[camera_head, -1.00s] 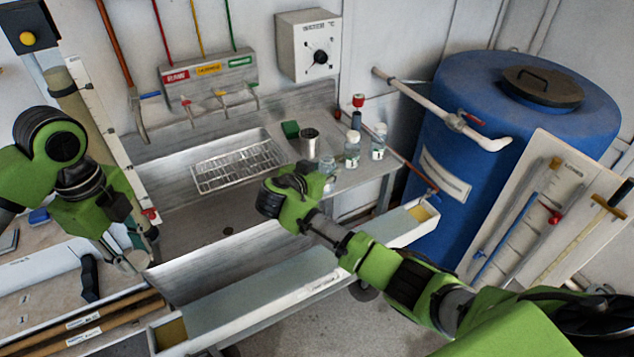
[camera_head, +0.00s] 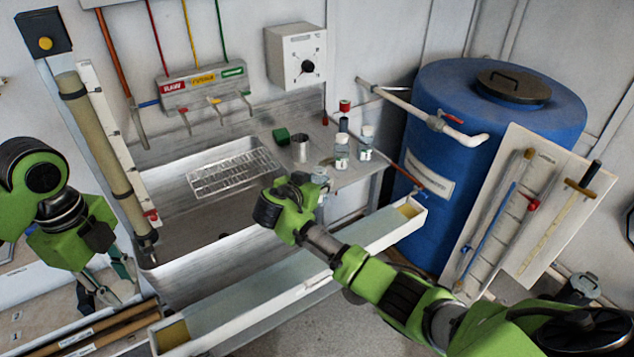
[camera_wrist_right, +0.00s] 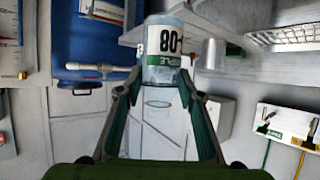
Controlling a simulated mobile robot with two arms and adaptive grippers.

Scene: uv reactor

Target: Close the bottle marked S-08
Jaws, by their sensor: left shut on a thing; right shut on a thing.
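The clear bottle marked S-08 (camera_wrist_right: 166,45) is between the fingertips of my right gripper (camera_wrist_right: 162,80), which is shut on it. The right wrist view is upside down, and the label with black digits and a green band reads inverted. No cap shows on its clear neck. In the head view my right gripper (camera_head: 318,182) is at the front edge of the steel counter and hides most of the bottle. My left gripper (camera_head: 108,290) points down at the far left, beside the sink. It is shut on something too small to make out.
A wire rack (camera_head: 234,172) lies in the sink. A blue drum (camera_head: 480,150) stands to the right.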

